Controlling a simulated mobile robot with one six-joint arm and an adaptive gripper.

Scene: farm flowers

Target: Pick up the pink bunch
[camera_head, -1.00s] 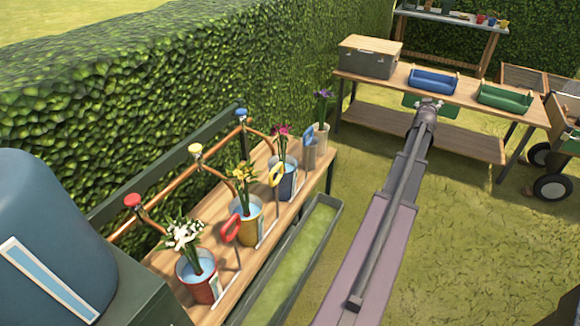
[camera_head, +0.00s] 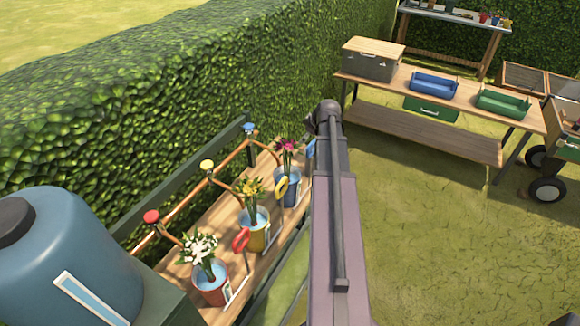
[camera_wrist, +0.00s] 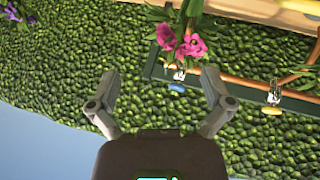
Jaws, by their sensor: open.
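The pink bunch (camera_head: 288,152) stands upright in a blue pot (camera_head: 288,188) on the wooden bench, third from the front in the head view. In the wrist view the pink flowers (camera_wrist: 190,44) hang at the top centre, beyond my fingertips and apart from them. My gripper (camera_wrist: 158,98) is open and empty in the wrist view, with the hedge behind it. In the head view my arm hides the gripper and the far end of the bench.
A yellow bunch (camera_head: 250,190) and a white bunch (camera_head: 200,250) stand nearer on the bench (camera_head: 190,278). Copper pipes with coloured taps run behind the pots. Purple flowers (camera_wrist: 22,14) show at the wrist view's upper left. The hedge (camera_head: 180,90) rises behind.

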